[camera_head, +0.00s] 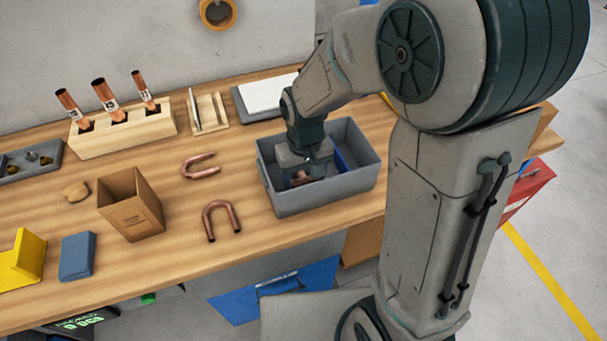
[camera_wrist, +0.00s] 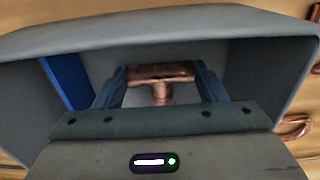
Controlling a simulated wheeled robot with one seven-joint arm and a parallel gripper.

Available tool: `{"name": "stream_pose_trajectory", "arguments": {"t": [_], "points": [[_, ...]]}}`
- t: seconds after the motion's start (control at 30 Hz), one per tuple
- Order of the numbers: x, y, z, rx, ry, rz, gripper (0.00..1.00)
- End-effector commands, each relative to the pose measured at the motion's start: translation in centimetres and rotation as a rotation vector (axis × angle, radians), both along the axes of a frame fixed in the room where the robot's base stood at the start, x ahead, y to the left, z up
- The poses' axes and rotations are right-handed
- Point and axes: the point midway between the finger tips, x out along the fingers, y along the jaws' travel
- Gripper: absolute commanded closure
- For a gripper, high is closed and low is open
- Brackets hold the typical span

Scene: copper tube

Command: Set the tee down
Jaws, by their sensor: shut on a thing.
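The copper tee (camera_wrist: 160,76) is between the two fingers of my gripper (camera_wrist: 161,83) in the wrist view, with its crossbar spanning the fingers and its stem toward the palm. My gripper is shut on it. In the head view my gripper (camera_head: 303,176) reaches down inside the grey bin (camera_head: 318,201), and only a small copper-coloured bit of the tee shows there. The bin's walls surround the gripper in both views. A blue divider (camera_wrist: 64,82) stands inside the bin beside the gripper. I cannot tell whether the tee touches the bin floor.
Two copper U-bends (camera_head: 221,219) lie on the table left of the bin. A cardboard box (camera_head: 131,205), a wooden block (camera_head: 122,133) with upright copper tubes, and a wooden rack (camera_head: 208,113) stand further left. The bin's walls are close around my gripper.

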Motion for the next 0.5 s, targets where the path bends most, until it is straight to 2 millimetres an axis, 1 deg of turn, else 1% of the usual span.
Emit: {"name": "stream_pose_trajectory", "arguments": {"t": [0.13,0.17,0.2,0.23,0.5], "points": [[0.01,-0.01,-0.50,0.000,0.000,0.000,0.58],[0.01,0.00,-0.33,0.000,0.000,0.000,0.27],[0.01,0.00,-0.30,0.000,0.000,0.000,0.16],[0.01,0.00,-0.29,0.000,0.000,0.000,0.14],[0.01,-0.01,-0.20,0.000,0.000,0.000,0.14]]}}
